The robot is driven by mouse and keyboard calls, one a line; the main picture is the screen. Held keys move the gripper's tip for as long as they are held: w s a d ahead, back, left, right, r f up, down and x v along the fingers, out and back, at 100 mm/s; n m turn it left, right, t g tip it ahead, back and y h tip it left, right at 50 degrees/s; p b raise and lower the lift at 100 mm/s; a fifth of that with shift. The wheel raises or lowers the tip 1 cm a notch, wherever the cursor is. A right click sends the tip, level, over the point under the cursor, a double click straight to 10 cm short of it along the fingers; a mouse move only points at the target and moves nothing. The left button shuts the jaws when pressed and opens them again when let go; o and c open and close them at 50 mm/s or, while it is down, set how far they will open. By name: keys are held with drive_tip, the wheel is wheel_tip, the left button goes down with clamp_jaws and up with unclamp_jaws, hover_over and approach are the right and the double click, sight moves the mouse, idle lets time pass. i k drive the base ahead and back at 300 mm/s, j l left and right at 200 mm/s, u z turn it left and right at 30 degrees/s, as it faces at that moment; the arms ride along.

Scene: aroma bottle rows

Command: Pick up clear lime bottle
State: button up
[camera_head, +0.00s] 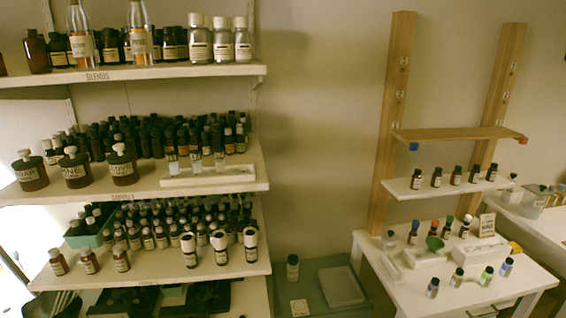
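A small bottle with a lime-green patch (486,276) stands upright near the front of the white table at the right. It looks like the clear lime bottle, but it is too small to be sure. Similar small bottles stand in a loose row with it: one at its right with a bluish tint (507,267), and two at its left, the nearer one (457,277) and the farther one (432,288). My gripper is not in view.
Behind the row on the white table (470,306) are white blocks, a green funnel (435,243), dropper bottles and a small sign (487,224). A wooden-post rack (390,120) rises behind. Crowded bottle shelves (150,181) fill the left. A grey low surface (322,262) lies between.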

sight(486, 279)
drive_tip(key=k+j, duration=0.1)
drive_tip(key=j, duration=0.3)
drive_tip(key=k+j+z, duration=0.15)
drive_tip(key=j, duration=0.6)
drive_tip(key=z, duration=1.35)
drive_tip(key=i+l, duration=0.25)
drive_tip(key=i, duration=0.25)
drive_tip(key=i+l, duration=0.2)
drive_tip(key=i, duration=0.3)
drive_tip(key=i+l, duration=0.2)
drive_tip(key=i, duration=0.25)
drive_tip(key=i+l, duration=0.25)
drive_tip(key=i, duration=0.25)
drive_tip(key=u, duration=0.05)
